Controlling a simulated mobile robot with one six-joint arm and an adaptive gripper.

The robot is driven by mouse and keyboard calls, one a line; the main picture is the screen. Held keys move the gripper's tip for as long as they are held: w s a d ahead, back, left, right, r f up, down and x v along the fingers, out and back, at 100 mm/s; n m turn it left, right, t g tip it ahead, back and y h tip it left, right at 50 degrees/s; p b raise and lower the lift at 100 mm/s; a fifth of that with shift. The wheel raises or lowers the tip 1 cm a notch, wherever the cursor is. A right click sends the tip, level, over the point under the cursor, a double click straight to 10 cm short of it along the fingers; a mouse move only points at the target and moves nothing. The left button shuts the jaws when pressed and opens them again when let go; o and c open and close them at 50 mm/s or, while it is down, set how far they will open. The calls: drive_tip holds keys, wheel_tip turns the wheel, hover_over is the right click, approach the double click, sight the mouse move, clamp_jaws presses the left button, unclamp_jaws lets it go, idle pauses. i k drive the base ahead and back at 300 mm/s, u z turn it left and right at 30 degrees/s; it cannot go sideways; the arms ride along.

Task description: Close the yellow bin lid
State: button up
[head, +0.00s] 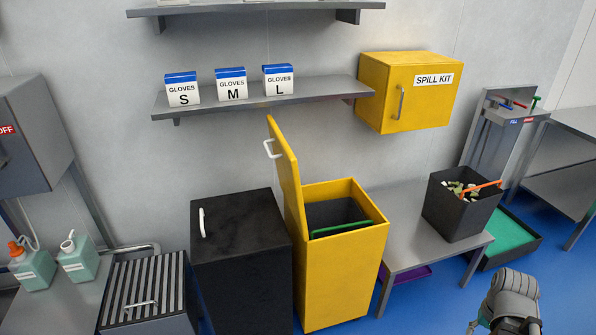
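The yellow bin (340,275) stands on the floor near the middle, with its top open. Its yellow lid (288,180) stands nearly upright along the left side of the opening, tilted a little to the left. A white handle (270,149) sits on the lid's left face. Inside the bin is a dark tub (335,212) with a green handle (341,229). A grey part of my arm shows at the lower right, well apart from the bin and lid. My gripper (492,325) is at most partly in view there, cut by the bottom edge; its fingers cannot be made out clearly.
A closed black bin (240,255) stands close at the lid's left. A shelf with glove boxes (231,84) hangs above, near the lid's top. The yellow spill kit cabinet (410,92) is on the wall. A grey bench (410,225) holding a dark tub (458,215) is to the right.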

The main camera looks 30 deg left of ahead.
sight(286, 163)
drive_tip(key=z, duration=0.35)
drive_tip(key=k, duration=0.95)
drive_tip(key=u, duration=1.45)
drive_tip(key=i, duration=0.65)
drive_tip(key=u, duration=0.05)
